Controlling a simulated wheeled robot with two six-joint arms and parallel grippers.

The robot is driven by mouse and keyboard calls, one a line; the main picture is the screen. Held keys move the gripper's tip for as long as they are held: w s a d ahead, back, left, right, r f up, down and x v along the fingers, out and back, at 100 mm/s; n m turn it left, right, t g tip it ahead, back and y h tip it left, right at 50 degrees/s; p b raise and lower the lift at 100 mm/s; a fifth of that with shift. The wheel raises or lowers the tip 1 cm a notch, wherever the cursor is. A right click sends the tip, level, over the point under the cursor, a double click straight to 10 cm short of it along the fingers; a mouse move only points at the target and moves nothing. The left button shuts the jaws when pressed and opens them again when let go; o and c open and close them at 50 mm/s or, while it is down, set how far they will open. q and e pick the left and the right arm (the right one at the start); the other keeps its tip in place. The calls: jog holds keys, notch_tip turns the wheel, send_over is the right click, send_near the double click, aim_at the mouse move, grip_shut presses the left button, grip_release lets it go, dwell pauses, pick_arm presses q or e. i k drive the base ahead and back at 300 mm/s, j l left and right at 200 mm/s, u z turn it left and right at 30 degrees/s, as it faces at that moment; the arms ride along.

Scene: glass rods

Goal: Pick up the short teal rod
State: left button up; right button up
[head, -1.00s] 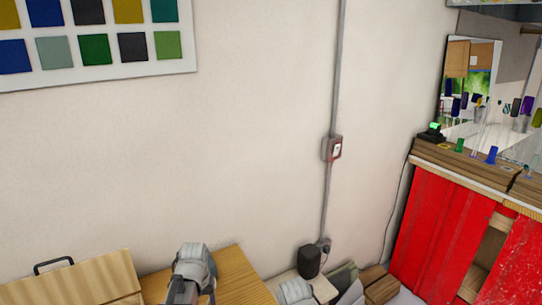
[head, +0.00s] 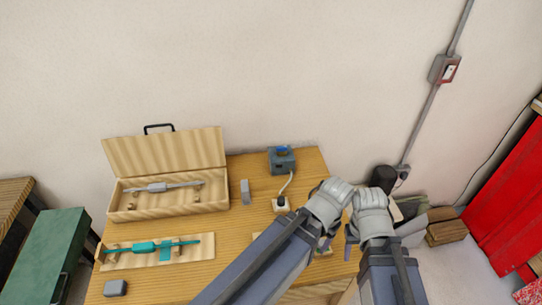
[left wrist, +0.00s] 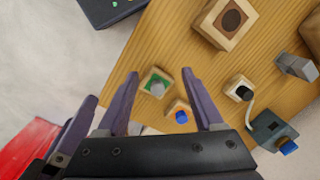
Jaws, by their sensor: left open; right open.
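A teal piece with a thicker middle (head: 146,247) lies on a light wooden board (head: 205,252) at the table's front left; a teal crosspiece shows at its right part. I cannot tell whether this is one rod or more. My left gripper (head: 323,244) is over the table's right part, well right of the teal piece, mostly hidden by its own arm in the head view.
An open wooden case (head: 125,210) with a grey rod (head: 160,187) stands at the back left. A grey block (head: 246,192), a blue-grey box (head: 281,160) and a small corded block (head: 281,205) stand mid-table. A green cabinet (head: 45,250) is at left.

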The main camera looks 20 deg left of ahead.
aim_at(147, 246)
jog(key=j+u, duration=0.1)
jog(key=u, duration=0.3)
jog(key=j+u, duration=0.1)
jog(key=u, duration=0.3)
jog(key=i+j+u, duration=0.1)
jog(key=u, duration=0.75)
jog(key=i+j+u, duration=0.1)
jog(key=u, duration=0.3)
